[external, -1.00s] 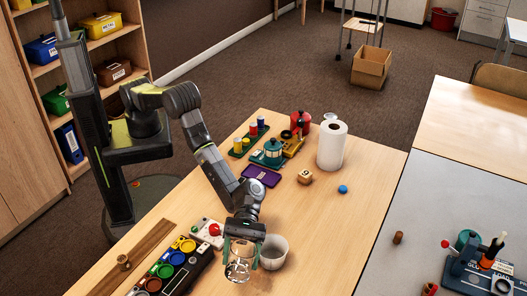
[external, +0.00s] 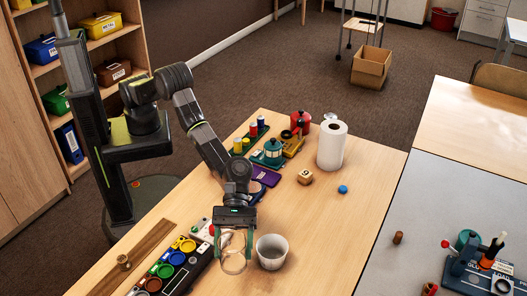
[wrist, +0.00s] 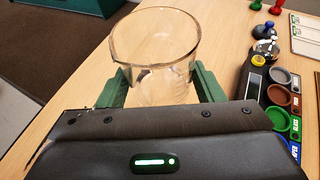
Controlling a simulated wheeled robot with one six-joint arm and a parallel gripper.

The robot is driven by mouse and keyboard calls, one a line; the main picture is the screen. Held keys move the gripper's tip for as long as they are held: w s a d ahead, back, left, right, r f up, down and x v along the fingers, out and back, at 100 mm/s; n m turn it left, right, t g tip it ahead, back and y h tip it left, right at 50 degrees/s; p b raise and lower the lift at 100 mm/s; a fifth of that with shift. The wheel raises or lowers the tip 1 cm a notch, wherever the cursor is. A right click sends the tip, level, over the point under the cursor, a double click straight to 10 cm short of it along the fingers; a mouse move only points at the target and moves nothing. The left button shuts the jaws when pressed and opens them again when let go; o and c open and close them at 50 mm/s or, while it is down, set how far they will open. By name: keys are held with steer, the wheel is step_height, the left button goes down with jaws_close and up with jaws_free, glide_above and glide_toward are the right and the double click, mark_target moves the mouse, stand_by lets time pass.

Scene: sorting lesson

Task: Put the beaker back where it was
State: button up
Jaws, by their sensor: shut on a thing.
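The beaker is clear glass with a wide rim and shows in the wrist view (wrist: 155,42) between the green fingers of my gripper (wrist: 163,84). My gripper (external: 235,246) is shut on the beaker, one finger on each side. In the external view the beaker (external: 233,264) is faint, just left of a white cup (external: 272,252). I cannot tell whether its base touches the table.
A row of coloured round trays (external: 165,270) lies on the left of the wooden table (external: 320,235). The table right of the white cup is clear.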

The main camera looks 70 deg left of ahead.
mark_target(235, 233)
step_height(235, 233, up, 3)
steer(key=shift+r, duration=0.1)
steer(key=shift+w+a+r, duration=0.1)
steer(key=shift+w, duration=0.2)
steer(key=w+a+f+n+t+p, duration=0.1)
steer(key=w+a+n+t+p, duration=0.1)
steer(key=w+a, duration=0.9)
steer(key=w+a+f+n+t+p, duration=0.15)
steer(key=w+a, duration=0.55)
steer(key=w, duration=0.7)
steer(key=shift+t+h, duration=0.25)
steer(key=shift+h, duration=0.05)
steer(key=f, duration=1.2)
steer(key=shift+d+f+p, duration=0.25)
steer(key=shift+f+p, duration=0.05)
steer(key=shift+f+b, duration=0.25)
steer(key=shift+b, duration=0.1)
steer(key=o, duration=1.1)
steer(key=shift+r, duration=0.1)
